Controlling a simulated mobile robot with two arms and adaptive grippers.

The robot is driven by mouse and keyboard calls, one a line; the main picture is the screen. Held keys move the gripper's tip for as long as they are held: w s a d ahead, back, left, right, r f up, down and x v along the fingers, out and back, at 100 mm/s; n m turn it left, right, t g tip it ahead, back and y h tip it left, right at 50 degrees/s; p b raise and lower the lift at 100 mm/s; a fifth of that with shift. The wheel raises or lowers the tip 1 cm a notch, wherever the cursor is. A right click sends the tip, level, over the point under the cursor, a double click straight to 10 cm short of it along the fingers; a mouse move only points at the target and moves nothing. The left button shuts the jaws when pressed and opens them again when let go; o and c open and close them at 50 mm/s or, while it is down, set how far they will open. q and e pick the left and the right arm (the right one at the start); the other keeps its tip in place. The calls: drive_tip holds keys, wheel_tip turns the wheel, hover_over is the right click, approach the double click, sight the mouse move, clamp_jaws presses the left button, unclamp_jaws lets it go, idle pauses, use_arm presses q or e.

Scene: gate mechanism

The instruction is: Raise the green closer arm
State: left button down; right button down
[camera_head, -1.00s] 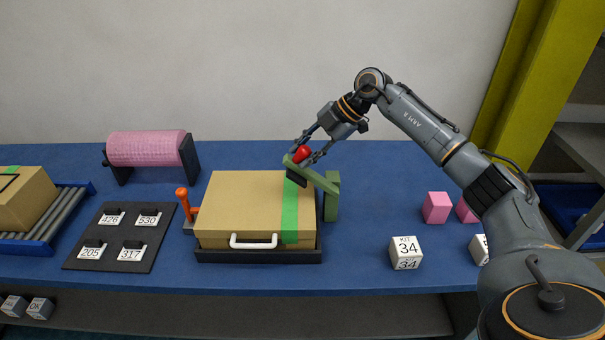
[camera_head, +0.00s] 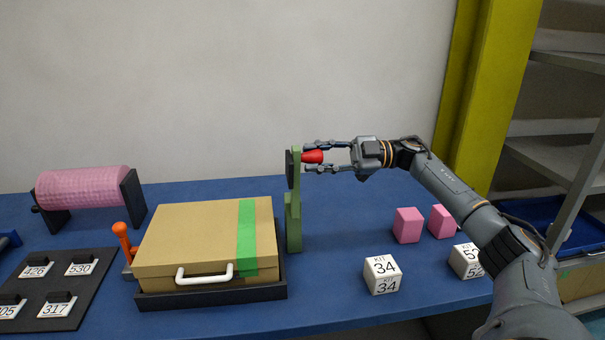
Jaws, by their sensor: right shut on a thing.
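The green closer arm (camera_head: 296,173) stands upright on its green post (camera_head: 294,230), at the right side of a cardboard box (camera_head: 200,235). A black pad (camera_head: 289,169) is on the arm's left face. A red knob (camera_head: 313,157) sticks out from its right face near the top. My right gripper (camera_head: 307,157) comes in level from the right and is shut on the red knob, with one finger above it and one below. The box lid is closed, with a green tape strip and a white handle. My left gripper is not in view.
The box sits in a black tray (camera_head: 215,297) with an orange-handled lever (camera_head: 122,236) at its left. A pink roller (camera_head: 85,189), a black board of number tags (camera_head: 62,290), pink blocks (camera_head: 408,225) and white kit cubes (camera_head: 382,274) stand around on the blue table (camera_head: 340,215).

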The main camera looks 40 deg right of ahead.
drive_tip(key=shift+s+d+f+t+y+b, duration=0.3)
drive_tip(key=shift+d+y+b, duration=0.15)
drive_tip(key=shift+b, duration=0.15)
drive_tip(key=shift+s+d+f+t+y+b, duration=0.2)
drive_tip(key=shift+d+t+y+b, duration=0.1)
drive_tip(key=shift+d+y+b, duration=0.2)
drive_tip(key=shift+a, duration=0.1)
drive_tip(key=c, duration=1)
unclamp_jaws()
drive_tip(key=shift+o, duration=0.2)
drive_tip(key=v, duration=1.2)
drive_tip(key=shift+r, duration=0.1)
